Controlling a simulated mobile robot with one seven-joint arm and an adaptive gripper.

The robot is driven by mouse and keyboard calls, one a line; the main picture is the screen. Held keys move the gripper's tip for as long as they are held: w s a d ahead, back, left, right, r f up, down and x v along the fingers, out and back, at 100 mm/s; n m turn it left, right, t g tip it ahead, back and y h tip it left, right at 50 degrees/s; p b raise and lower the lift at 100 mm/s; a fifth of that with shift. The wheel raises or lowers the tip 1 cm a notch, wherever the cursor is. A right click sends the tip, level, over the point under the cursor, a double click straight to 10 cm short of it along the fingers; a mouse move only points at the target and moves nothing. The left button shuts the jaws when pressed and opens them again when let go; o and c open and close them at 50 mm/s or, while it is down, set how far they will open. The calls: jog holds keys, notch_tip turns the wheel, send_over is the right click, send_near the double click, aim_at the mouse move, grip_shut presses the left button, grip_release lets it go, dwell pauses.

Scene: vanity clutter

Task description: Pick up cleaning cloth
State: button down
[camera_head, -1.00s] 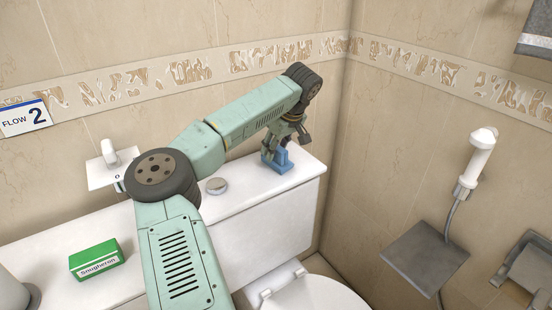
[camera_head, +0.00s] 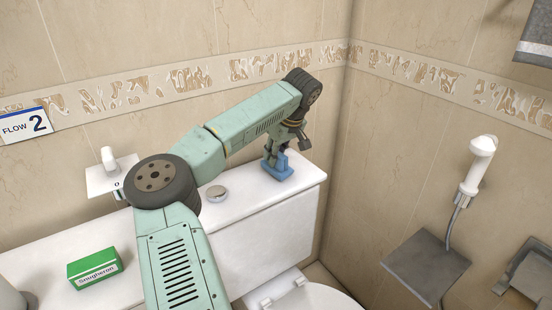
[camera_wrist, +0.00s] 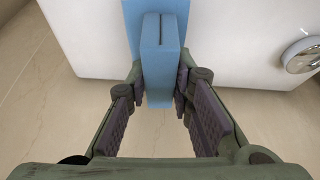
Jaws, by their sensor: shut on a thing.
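A blue thing (camera_head: 278,170), which I take to be the cleaning cloth, stands at the right end of the white cistern top. In the wrist view it shows as a blue upright block (camera_wrist: 160,65) with a thin dark slit on top and a flat blue part behind it. My gripper (camera_head: 279,155) is over it, pointing down. In the wrist view my gripper's fingertips (camera_wrist: 160,82) touch the block on both sides, so it is shut on it. In the head view the fingers partly hide the blue thing, which seems to rest on the cistern top.
A round flush button (camera_head: 217,194) lies to the left on the cistern top; it also shows in the wrist view (camera_wrist: 303,56). A green box (camera_head: 94,267) stands farther left. Tiled walls close off the back and right. A hand shower (camera_head: 478,165) hangs on the right wall.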

jog(key=shift+r, duration=0.4)
notch_tip(320, 180, up, 2)
jog(key=shift+r+b, duration=0.1)
jog(key=shift+b, duration=0.5)
jog(key=s+a+b, duration=0.2)
jog(key=s, duration=0.5)
jog(key=s+a+r+b, duration=0.1)
jog(key=s+a+b, duration=0.1)
jog(key=s, duration=0.6)
jog(key=shift+a+r+b, duration=0.2)
jog(key=shift+a+b, duration=0.2)
jog(key=shift+a, duration=0.45)
jog(key=c, duration=1.9)
grip_release()
grip_shut()
